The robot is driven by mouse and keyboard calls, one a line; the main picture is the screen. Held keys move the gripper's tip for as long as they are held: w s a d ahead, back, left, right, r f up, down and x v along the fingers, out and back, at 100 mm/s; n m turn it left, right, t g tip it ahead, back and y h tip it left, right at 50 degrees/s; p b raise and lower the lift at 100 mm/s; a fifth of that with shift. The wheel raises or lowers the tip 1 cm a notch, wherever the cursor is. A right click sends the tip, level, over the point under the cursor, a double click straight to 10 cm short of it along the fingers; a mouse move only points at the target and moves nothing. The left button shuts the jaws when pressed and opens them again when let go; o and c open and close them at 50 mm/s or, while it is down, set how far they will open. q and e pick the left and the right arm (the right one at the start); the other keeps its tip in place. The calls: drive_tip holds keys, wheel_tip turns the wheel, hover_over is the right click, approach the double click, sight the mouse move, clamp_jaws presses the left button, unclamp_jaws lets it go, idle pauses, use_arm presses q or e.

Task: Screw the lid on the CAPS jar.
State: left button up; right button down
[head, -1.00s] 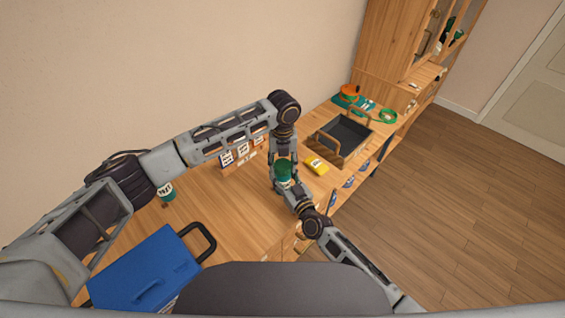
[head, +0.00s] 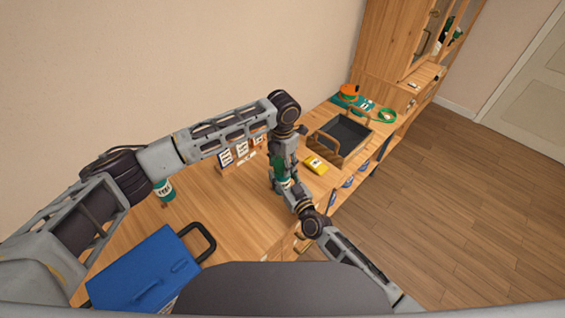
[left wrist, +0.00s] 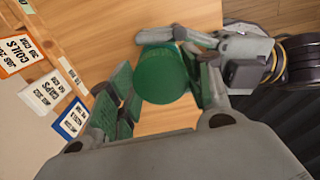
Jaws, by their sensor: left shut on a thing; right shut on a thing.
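The round green lid (left wrist: 165,73) sits between the fingers of my left gripper (left wrist: 160,85) in the left wrist view. In the head view my left gripper (head: 281,166) points down over the jar (head: 287,184), shut on the lid. My right gripper (left wrist: 205,62) comes in from the right, shut on the jar just below the lid. The jar is mostly hidden by the grippers and lid; its label cannot be read. I cannot tell whether the lid is seated on the jar's rim.
Another labelled jar (head: 163,190) stands on the wooden table at left, partly behind my left arm. Label cards (head: 240,152) stand behind the grippers. A blue case (head: 150,270) is at front left. A yellow object (head: 316,164) and dark handled tray (head: 343,135) lie to the right.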

use_arm(q)
drive_tip(key=shift+m, duration=0.3)
drive_tip(key=o, duration=0.6)
drive_tip(key=shift+o, duration=0.2)
drive_tip(key=shift+r, duration=0.1)
drive_tip(key=shift+r, duration=2.15)
drive_tip(key=shift+c, duration=0.4)
